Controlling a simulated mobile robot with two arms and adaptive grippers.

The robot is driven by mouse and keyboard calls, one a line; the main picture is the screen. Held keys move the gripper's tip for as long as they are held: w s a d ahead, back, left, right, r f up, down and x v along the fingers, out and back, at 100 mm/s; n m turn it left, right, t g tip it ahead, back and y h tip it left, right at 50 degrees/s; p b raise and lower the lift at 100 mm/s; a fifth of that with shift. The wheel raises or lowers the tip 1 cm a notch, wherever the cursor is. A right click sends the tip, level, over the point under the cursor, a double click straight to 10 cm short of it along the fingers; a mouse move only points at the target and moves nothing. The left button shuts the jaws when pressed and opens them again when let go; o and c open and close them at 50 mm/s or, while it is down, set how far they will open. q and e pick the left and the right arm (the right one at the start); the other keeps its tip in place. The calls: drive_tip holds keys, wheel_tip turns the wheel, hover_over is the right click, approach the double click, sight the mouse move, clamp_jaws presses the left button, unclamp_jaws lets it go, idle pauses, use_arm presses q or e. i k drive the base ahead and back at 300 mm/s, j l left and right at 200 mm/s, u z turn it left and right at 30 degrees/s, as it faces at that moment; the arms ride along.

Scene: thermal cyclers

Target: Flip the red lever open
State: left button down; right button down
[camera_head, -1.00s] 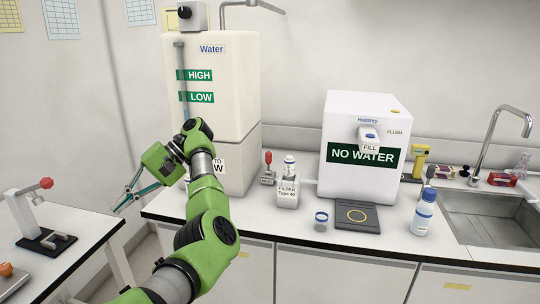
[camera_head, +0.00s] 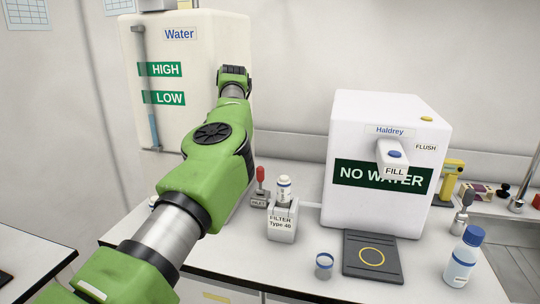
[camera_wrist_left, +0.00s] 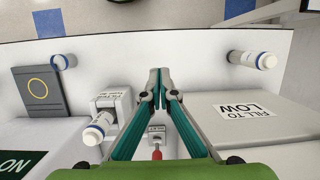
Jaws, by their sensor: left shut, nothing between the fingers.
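The red lever (camera_head: 260,178) stands upright on a small grey inlet valve (camera_head: 259,200) on the counter, between the water tank and the filter holder. In the left wrist view the red lever (camera_wrist_left: 157,153) shows low in the middle, between the lower parts of my fingers in the picture, with the valve (camera_wrist_left: 156,135) beside it. My left gripper (camera_wrist_left: 159,75) is shut and empty, its green fingers meeting at the tips. I cannot tell whether it touches the lever. In the head view this gripper is hidden behind my green arm. My right gripper is not in view.
The white water tank (camera_head: 200,50) stands behind my arm. A filter holder (camera_head: 283,222) with a cartridge (camera_head: 284,188) is right of the valve. The NO WATER machine (camera_head: 385,130), dark pad (camera_head: 372,257), small jar (camera_head: 324,265) and capped bottle (camera_head: 462,260) stand further right.

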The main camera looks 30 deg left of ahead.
sight(260, 170)
drive_tip(key=i+j, duration=0.15)
drive_tip(key=i, duration=0.2)
drive_tip(key=i+j, duration=0.2)
drive_tip(key=i, duration=0.15)
drive_tip(key=i+j, duration=0.15)
drive_tip(key=i, duration=0.25)
